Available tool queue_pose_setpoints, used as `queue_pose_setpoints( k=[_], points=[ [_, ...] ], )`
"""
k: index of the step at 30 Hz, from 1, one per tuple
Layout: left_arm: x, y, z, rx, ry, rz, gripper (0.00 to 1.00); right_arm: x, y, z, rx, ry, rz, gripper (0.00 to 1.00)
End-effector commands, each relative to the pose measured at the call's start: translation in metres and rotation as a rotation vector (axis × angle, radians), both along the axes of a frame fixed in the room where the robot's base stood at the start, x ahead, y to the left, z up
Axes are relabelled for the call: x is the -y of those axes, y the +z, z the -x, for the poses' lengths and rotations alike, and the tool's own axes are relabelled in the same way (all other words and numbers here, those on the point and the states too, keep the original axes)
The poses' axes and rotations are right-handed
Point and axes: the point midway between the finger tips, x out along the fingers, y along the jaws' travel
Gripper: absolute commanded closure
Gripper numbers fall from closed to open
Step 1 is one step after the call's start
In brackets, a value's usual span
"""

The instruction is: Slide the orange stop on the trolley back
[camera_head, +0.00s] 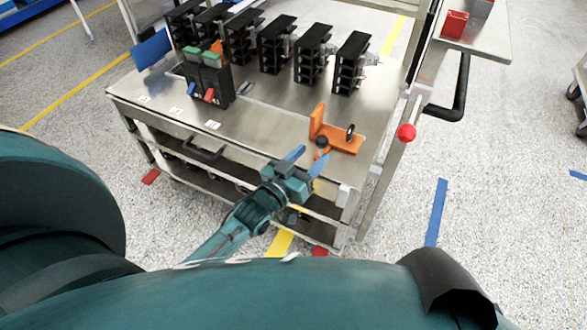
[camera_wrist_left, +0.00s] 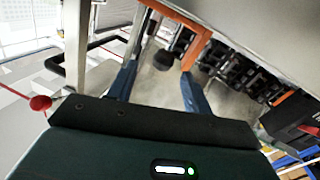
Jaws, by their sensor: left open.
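The orange stop (camera_head: 341,143) is an L-shaped bracket near the front right of the trolley top (camera_head: 270,125). It has an upright plate and a flat foot, with a dark knob (camera_head: 322,142) beside it. In the left wrist view the orange stop (camera_wrist_left: 196,47) shows above the fingers, and the dark knob (camera_wrist_left: 164,60) appears between them. My left gripper (camera_head: 310,160) is open and empty at the trolley's front edge, just in front of the stop. Its blue fingers (camera_wrist_left: 160,88) look apart from the stop. My right gripper is not in view.
Several black breaker units (camera_head: 277,43) stand in a row at the back. A black box with green tops (camera_head: 208,78) stands at the left. A red ball knob (camera_head: 406,132) and black handle (camera_head: 455,95) are at the right. A red bin (camera_head: 454,23) sits on a side shelf.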

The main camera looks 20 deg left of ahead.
Motion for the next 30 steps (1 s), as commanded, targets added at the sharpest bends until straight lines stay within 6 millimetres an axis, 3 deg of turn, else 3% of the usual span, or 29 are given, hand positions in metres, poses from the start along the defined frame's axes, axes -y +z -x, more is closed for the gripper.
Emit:
queue_pose_setpoints(
  k=[6, 12, 30],
  points=[
    [-0.010, 0.001, 0.045, -0.003, -0.001, -0.001, 0.50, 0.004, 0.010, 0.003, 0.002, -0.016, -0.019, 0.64],
    [-0.014, 0.000, 0.065, 0.000, -0.001, 0.000, 0.50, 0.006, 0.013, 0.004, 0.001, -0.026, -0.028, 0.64],
    [-0.015, 0.000, 0.067, 0.001, -0.002, 0.000, 0.50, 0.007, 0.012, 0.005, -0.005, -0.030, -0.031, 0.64]
  ],
)
